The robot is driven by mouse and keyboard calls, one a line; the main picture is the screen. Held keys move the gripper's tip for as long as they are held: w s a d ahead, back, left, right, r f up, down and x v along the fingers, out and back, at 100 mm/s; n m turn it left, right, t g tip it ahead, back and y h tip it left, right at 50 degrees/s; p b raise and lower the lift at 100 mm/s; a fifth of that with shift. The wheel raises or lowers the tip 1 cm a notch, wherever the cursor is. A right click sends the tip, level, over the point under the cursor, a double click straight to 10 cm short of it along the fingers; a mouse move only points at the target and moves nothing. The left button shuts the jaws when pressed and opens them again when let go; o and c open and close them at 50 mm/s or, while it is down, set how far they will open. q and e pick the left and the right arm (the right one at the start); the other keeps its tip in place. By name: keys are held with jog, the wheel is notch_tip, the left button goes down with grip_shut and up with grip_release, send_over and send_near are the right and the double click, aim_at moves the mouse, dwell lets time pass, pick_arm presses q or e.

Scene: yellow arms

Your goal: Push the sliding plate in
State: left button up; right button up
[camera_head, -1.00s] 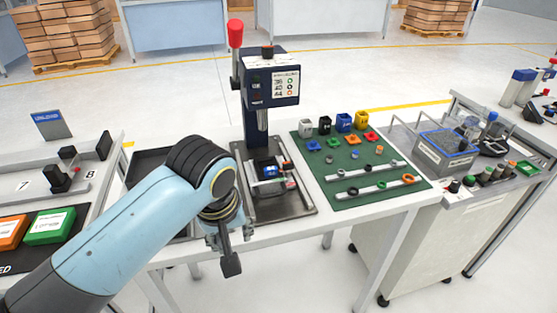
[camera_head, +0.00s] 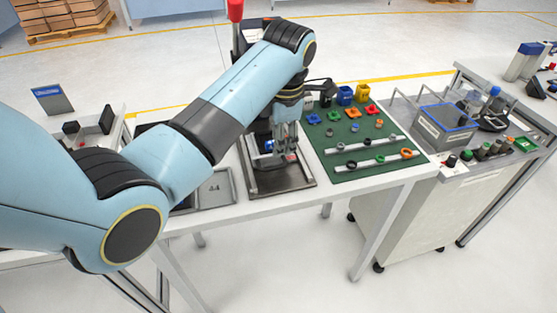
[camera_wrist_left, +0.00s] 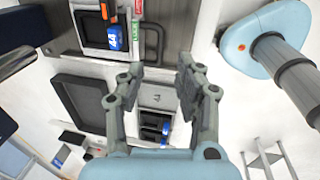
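The sliding plate is not clearly told apart from the rest of the press fixture. A dark fixture with a blue part (camera_head: 269,146) sits on the grey metal press base (camera_head: 281,187). My left gripper (camera_head: 287,138) hangs over this fixture and hides much of it, along with part of the press column. In the left wrist view, my left gripper (camera_wrist_left: 160,70) has its fingers spread with nothing held between them. A dark fixture with a blue part (camera_wrist_left: 116,37) shows above the fingertips there. Contact with the plate cannot be told. My right gripper is not in view.
A grey tray marked 44 (camera_head: 214,188) lies left of the press base. A green mat (camera_head: 345,175) with small coloured parts lies on the right. The press's red handle (camera_head: 235,10) stands behind my arm. A grey box (camera_head: 443,130) is on the right bench.

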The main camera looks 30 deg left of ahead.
aim_at(278, 166)
pick_arm(q)
jog(key=f, duration=0.5)
jog(key=w+a+f, duration=0.1)
jog(key=f, duration=0.2)
jog(key=shift+f, duration=0.25)
grip_shut()
jog(key=shift+a, duration=0.1)
